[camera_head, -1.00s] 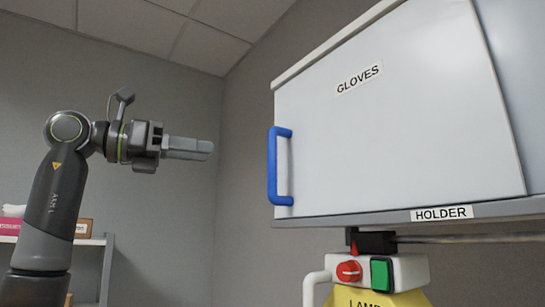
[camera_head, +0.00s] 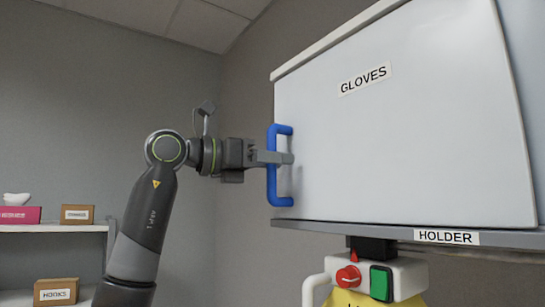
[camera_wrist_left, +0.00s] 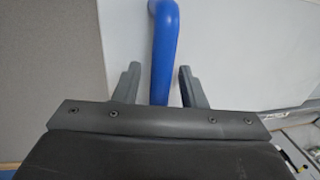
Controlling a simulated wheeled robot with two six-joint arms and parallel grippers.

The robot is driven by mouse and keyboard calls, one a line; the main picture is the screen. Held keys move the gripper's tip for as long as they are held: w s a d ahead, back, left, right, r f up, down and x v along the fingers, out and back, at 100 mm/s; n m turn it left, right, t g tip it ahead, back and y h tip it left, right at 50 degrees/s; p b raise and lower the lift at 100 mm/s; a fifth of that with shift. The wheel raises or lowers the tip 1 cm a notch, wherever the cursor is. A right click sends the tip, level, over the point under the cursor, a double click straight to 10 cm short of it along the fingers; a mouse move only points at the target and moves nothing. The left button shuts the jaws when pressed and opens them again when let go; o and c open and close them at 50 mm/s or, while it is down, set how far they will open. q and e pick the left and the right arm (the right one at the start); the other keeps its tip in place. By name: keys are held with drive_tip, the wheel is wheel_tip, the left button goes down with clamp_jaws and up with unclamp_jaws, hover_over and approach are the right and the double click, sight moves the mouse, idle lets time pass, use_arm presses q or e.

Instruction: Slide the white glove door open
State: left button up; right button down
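The white glove door (camera_head: 400,130) with the GLOVES label fills the right of the head view. Its blue handle (camera_head: 272,185) stands upright at the door's left edge. My left gripper (camera_head: 288,158) reaches the handle from the left, its fingers level with the middle of the bar. In the left wrist view the blue handle (camera_wrist_left: 164,50) runs between the two fingers (camera_wrist_left: 157,88), with a gap visible on both sides, so the gripper is open around it. The door's left edge lines up with the cabinet's left end. My right gripper is not in view.
A shelf (camera_head: 55,228) with small boxes stands at the far left.

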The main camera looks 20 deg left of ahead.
use_arm(q)
drive_tip(key=shift+c, duration=0.5)
clamp_jaws()
drive_tip(key=shift+s, duration=0.1)
